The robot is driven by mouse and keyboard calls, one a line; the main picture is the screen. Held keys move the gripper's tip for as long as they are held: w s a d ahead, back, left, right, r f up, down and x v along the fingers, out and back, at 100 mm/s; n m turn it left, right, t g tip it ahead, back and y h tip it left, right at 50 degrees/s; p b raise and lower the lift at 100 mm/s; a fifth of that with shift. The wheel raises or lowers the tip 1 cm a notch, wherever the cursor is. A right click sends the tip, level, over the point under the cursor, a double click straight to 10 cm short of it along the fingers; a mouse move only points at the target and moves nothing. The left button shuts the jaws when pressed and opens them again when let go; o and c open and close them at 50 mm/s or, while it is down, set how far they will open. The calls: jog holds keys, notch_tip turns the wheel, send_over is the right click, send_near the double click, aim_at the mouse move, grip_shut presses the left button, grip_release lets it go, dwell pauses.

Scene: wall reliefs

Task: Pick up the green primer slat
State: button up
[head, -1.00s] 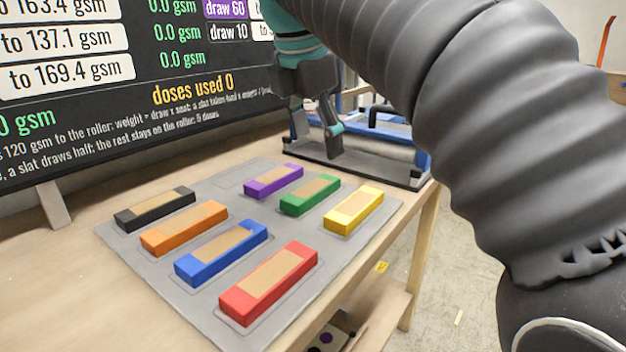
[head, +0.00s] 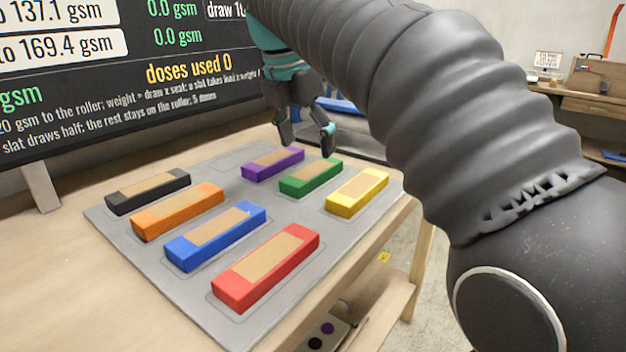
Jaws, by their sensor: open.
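The green primer slat (head: 310,178) lies flat on the grey mat (head: 232,292), with a tan patch along its top. It sits between the purple slat (head: 272,164) and the yellow slat (head: 357,191). My gripper (head: 307,148) is open and empty, its fingers pointing down just behind and above the green slat. One fingertip shows close to the slat's far end; I cannot tell whether it touches.
A black slat (head: 147,191), an orange slat (head: 178,211), a blue slat (head: 215,236) and a red slat (head: 266,267) also lie on the mat. A dark text board (head: 110,95) stands behind the wooden table (head: 75,300). Table space left of the mat is clear.

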aim_at(313, 170)
jog(key=x, duration=0.1)
jog(key=b+x, duration=0.1)
jog(key=x, duration=0.3)
jog(key=shift+s+f+b, duration=0.1)
jog(key=shift+s+b, duration=0.2)
jog(key=shift+s, duration=0.05)
jog(key=c, duration=1.3)
